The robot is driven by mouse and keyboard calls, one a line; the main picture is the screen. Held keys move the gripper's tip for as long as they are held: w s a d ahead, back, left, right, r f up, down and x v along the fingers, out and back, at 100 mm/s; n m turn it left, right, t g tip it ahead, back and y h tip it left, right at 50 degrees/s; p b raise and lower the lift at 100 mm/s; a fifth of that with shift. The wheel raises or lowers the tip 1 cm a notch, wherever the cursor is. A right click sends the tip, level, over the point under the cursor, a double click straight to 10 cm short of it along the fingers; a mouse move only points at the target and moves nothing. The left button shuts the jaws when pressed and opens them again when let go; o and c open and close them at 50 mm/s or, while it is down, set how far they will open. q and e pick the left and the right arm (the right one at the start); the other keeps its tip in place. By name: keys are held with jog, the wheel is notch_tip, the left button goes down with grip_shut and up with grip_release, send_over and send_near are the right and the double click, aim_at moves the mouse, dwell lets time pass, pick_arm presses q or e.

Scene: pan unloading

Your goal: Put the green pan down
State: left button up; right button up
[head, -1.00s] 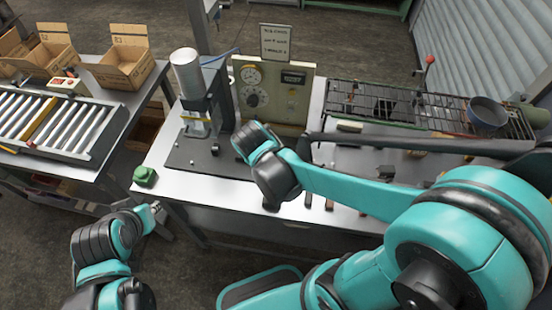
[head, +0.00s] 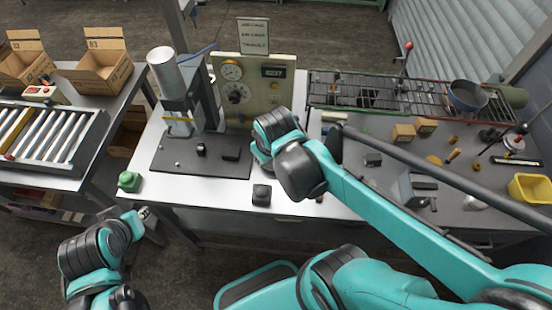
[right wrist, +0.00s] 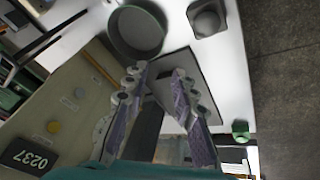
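A round dark pan with a green rim (right wrist: 137,30) shows in the right wrist view, on the white worktop beside a dark square block (right wrist: 207,18). In the head view my right arm hides it. My right gripper (right wrist: 157,73) is open, with a clear gap between its fingers and nothing between them. The pan lies just beyond the fingertips; one tip is close to its rim, and I cannot tell if they touch. My left gripper (head: 145,213) hangs in front of the bench's left corner, apart from everything; its fingers are too small to read.
A press (head: 180,95) on a dark plate and a gauge panel (head: 252,88) stand behind. A wire rack (head: 360,92) holds a blue-grey bowl (head: 467,97). Small parts and a yellow bin (head: 530,188) lie right. A green button (head: 129,181) sits at the left corner.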

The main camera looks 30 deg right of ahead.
jog(key=w+f+n+g+b, duration=0.1)
jog(key=f, duration=0.4)
jog(key=w+d+f+n+g+h+b, duration=0.1)
jog(key=w+f, duration=0.1)
jog(key=f, duration=0.3)
jog(key=w+f+n+g+b, duration=0.1)
jog(key=f, duration=0.4)
jog(key=shift+w+d+f+n+b, duration=0.3)
jog(key=shift+w+d+b, duration=0.05)
grip_shut()
